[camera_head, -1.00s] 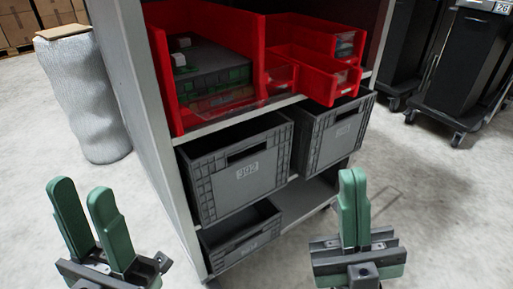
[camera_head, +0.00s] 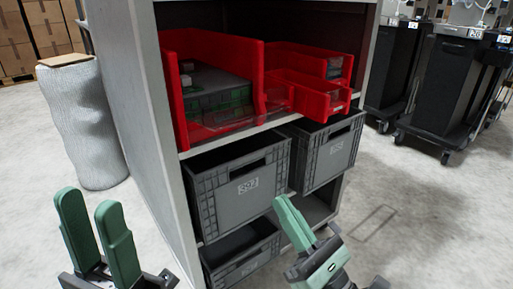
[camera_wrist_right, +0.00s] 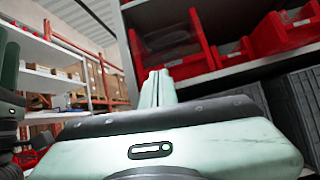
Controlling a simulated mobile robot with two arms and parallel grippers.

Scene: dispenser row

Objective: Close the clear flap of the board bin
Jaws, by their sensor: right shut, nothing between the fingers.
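The board bin (camera_head: 258,70) is the large red bin on the left of the shelf, with dark and green boards (camera_head: 215,92) inside. A clear flap (camera_head: 228,119) shows faintly at its low front; its exact angle is hard to tell. A red bin also shows in the right wrist view (camera_wrist_right: 184,68). My right gripper (camera_head: 281,202) is shut and empty, tilted to the left, in front of the grey crates and below the bin. Its fingers also show in the right wrist view (camera_wrist_right: 158,76). My left gripper (camera_head: 91,202) is open and empty, left of the shelf.
Smaller red bins (camera_head: 305,98) stand right of the board bin. Grey crates (camera_head: 235,195) (camera_head: 335,155) jut out below, with another crate (camera_head: 240,258) lower down. The shelf's side panel (camera_head: 135,110) stands between my left gripper and the bins. Black carts (camera_head: 450,85) stand at right.

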